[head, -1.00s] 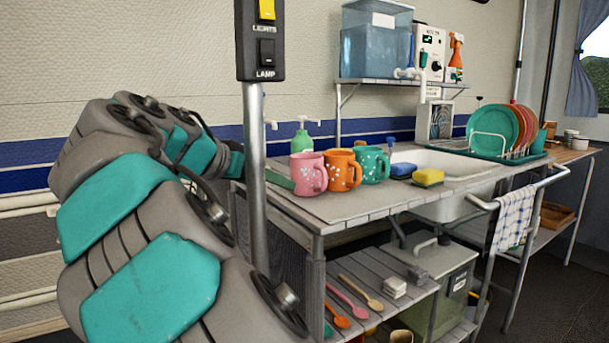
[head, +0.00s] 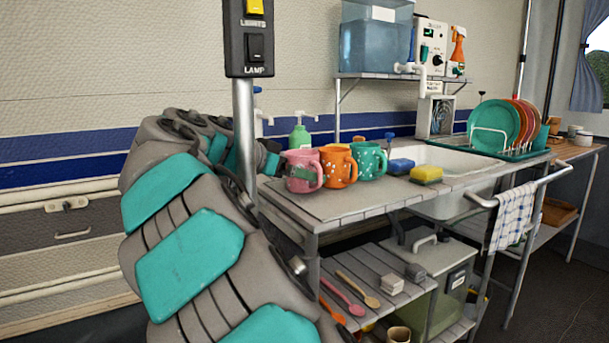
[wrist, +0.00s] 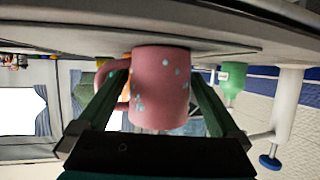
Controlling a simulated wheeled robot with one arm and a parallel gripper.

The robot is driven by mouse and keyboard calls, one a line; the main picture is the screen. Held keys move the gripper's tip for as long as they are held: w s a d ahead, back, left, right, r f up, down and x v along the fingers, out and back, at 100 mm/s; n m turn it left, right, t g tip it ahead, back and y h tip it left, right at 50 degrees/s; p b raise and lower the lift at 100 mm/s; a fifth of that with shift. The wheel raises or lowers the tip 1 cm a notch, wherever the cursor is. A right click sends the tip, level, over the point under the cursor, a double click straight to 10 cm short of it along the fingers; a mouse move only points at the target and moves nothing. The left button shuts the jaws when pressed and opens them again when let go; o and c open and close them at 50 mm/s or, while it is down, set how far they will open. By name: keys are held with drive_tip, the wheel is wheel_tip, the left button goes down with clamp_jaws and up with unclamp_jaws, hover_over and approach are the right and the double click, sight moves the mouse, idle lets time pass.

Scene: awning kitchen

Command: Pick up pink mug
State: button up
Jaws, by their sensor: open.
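The pink mug (head: 301,172) with pale spots stands upright at the left end of the counter. My gripper (head: 292,172) is at the mug, with the arm reaching in from the left behind the switch post. In the wrist view the pink mug (wrist: 160,88) appears between the two dark green fingers of my gripper (wrist: 160,72). The left finger overlaps the mug's handle; I cannot tell whether it passes inside or in front of it. The right finger lies along the other side of the mug. The jaws are open; contact with the mug cannot be made out.
An orange mug (head: 338,167) stands close to the right of the pink one, then a teal mug (head: 368,162). A green soap bottle (head: 300,138) is behind. The switch post (head: 245,130) rises at the counter's left corner. Sponges (head: 426,174) and a sink lie further right.

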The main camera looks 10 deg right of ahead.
drive_tip(key=shift+w+d, duration=0.1)
drive_tip(key=shift+c, duration=0.2)
drive_tip(key=c, duration=1.1)
